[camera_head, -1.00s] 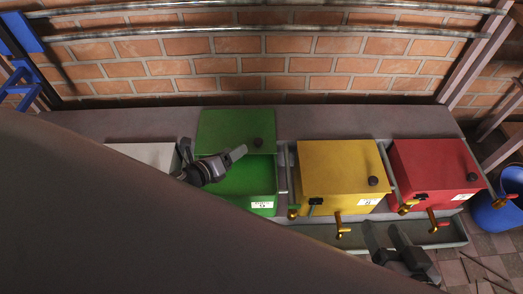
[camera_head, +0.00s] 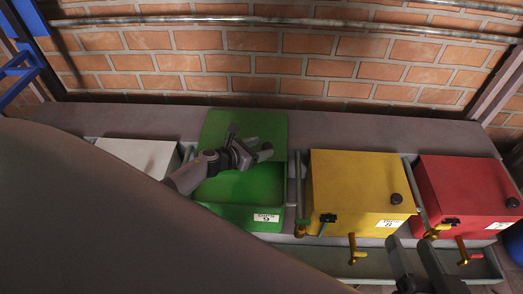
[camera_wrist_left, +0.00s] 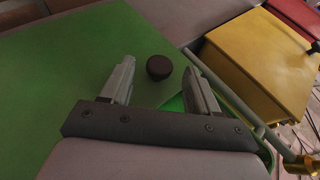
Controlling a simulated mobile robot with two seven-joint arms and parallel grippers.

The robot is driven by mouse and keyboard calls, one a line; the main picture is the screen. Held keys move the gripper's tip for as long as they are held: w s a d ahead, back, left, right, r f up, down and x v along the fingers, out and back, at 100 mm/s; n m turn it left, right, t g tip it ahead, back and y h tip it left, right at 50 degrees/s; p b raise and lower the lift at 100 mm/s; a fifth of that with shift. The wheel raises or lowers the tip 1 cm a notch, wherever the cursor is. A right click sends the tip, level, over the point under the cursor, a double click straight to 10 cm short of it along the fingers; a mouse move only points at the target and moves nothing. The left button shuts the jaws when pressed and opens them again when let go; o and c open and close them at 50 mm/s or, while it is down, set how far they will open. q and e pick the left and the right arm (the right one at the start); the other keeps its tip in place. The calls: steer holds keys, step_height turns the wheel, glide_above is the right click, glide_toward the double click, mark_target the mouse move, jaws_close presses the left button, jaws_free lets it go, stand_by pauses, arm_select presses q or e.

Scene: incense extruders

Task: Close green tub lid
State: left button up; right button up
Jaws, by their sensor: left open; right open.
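The green tub (camera_head: 240,215) stands between a white tub and a yellow tub. Its green lid (camera_head: 215,122) sits back toward the wall, leaving the front part of the tub open. My left gripper (camera_head: 250,142) is open over the front right part of the lid. In the left wrist view, the lid's dark round knob (camera_wrist_left: 159,67) lies between the open fingertips of the left gripper (camera_wrist_left: 160,72), with gaps on both sides. The knob is hidden behind the gripper in the head view. My right gripper (camera_head: 409,242) is open and empty in front of the yellow and red tubs.
The yellow tub (camera_head: 355,185) and red tub (camera_head: 465,190) have their lids on and brass taps in front. A white tub (camera_head: 140,155) is at the left. A grey trough (camera_head: 340,262) runs along the front. The brick wall (camera_head: 280,60) and pipes are behind.

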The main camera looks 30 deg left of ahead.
arm_select(q)
steer(key=shift+w+d+f, duration=0.2)
steer(key=shift+w, duration=0.35)
arm_select(e)
steer(key=shift+d, duration=0.2)
arm_select(q)
jaws_close()
steer(key=shift+s+d, duration=0.15)
steer(key=shift+s, duration=0.15)
steer(key=s+d+p, duration=0.1)
steer(key=s+d, duration=0.2)
steer(key=s, duration=0.4)
steer(key=s+d+p, duration=0.1)
steer(key=s+d, duration=0.3)
steer(key=s, duration=0.4)
steer(key=shift+d, duration=0.2)
arm_select(e)
steer(key=shift+w+a+m+g, duration=0.25)
steer(key=shift+a+m+g, duration=0.05)
steer(key=shift+a, duration=0.45)
arm_select(q)
steer(key=shift+s, duration=0.1)
jaws_free()
arm_select(e)
steer(key=shift+s, duration=0.1)
